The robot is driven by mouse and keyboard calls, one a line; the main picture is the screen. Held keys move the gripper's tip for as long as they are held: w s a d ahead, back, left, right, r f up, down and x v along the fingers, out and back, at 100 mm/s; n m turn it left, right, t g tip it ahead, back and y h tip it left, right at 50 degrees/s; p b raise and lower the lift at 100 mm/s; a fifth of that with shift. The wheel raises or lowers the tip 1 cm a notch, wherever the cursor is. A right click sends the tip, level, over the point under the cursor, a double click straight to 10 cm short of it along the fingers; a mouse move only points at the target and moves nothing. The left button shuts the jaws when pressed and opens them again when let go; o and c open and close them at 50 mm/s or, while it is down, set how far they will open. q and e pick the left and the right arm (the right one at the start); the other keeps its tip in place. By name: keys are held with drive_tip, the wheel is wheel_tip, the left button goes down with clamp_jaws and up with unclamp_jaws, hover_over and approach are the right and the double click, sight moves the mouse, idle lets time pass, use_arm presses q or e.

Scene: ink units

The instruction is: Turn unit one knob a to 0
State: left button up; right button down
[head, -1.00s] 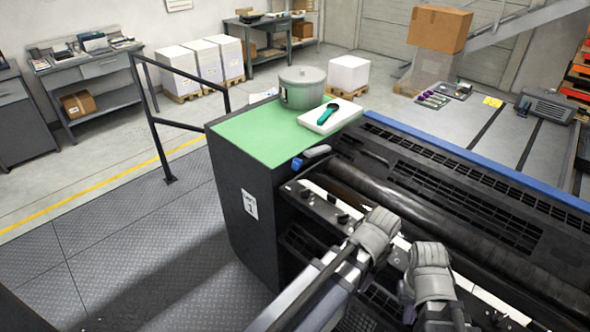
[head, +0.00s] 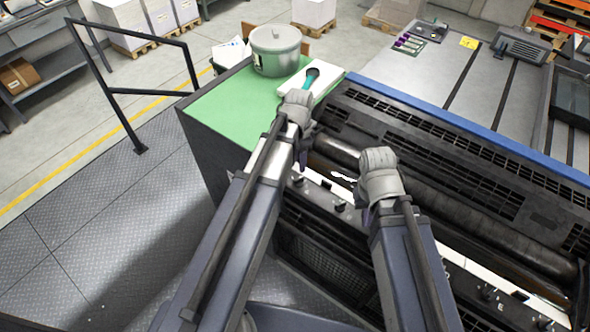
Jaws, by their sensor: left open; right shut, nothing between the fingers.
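The ink unit (head: 325,257) is the dark machine body in front of me, with a pale strip and a row of small dark knobs (head: 341,205) along its near edge. I cannot tell which knob is a, nor read its setting. My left gripper (head: 298,103) is above the unit's left end, near the green top; its fingers are hard to make out, but it is open and holds nothing visible. My arms hide part of the knob row.
A grey-green pot (head: 275,52) stands on the green top (head: 222,108). A white pad (head: 325,80) with a teal-handled tool (head: 312,76) lies beside it. A dark roller (head: 450,218) runs along the unit. A railing (head: 128,90) stands left; the plate floor (head: 110,225) is clear.

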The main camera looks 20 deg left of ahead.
sight(299, 178)
use_arm(q)
drive_tip(key=shift+f+b, duration=3.85)
drive_tip(key=shift+f, duration=0.1)
drive_tip(key=shift+c, duration=0.3)
clamp_jaws()
